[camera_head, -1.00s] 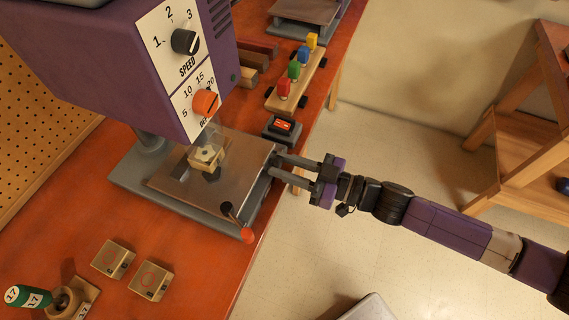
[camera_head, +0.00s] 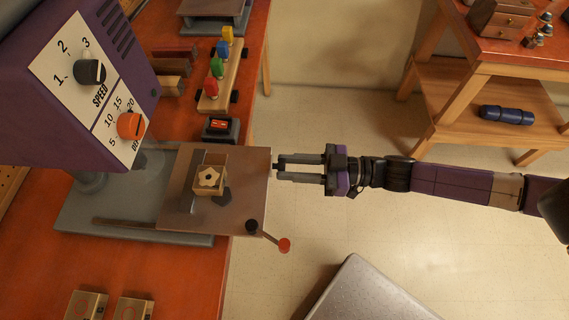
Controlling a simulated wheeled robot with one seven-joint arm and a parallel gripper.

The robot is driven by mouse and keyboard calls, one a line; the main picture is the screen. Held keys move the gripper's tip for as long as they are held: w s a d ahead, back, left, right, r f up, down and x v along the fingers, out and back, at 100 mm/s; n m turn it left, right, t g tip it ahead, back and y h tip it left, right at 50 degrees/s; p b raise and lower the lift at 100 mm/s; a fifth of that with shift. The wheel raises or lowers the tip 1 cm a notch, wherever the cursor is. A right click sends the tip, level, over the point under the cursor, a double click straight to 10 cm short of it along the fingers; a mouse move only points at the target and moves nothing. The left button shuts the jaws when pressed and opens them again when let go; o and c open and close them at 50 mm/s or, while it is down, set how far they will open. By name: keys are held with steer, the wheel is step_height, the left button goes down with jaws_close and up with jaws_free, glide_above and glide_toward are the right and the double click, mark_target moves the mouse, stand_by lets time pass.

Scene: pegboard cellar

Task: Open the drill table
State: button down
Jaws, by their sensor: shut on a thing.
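The drill table (camera_head: 240,207) is a brown-grey metal plate. It sits out to the right of its grey base (camera_head: 75,215), past the bench edge, and a dark rail shows along the base. A wooden block (camera_head: 209,179) with a star shape lies on the plate. My gripper (camera_head: 279,167) comes in from the right, level, with its fingertips at the plate's right edge. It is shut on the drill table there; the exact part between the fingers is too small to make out. A lever with a red ball (camera_head: 285,245) sticks out at the plate's front right corner.
The purple drill housing (camera_head: 60,130) with speed and depth knobs stands at the left. A wooden shelf (camera_head: 470,95) stands at the back right.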

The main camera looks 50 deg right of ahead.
steer(key=c, duration=1.4)
jaws_free()
steer(key=shift+s+d, duration=0.1)
steer(key=shift+s, duration=0.05)
steer(key=shift+b+v, duration=0.95)
steer(key=shift+v, duration=2.95)
steer(key=shift+f, duration=0.1)
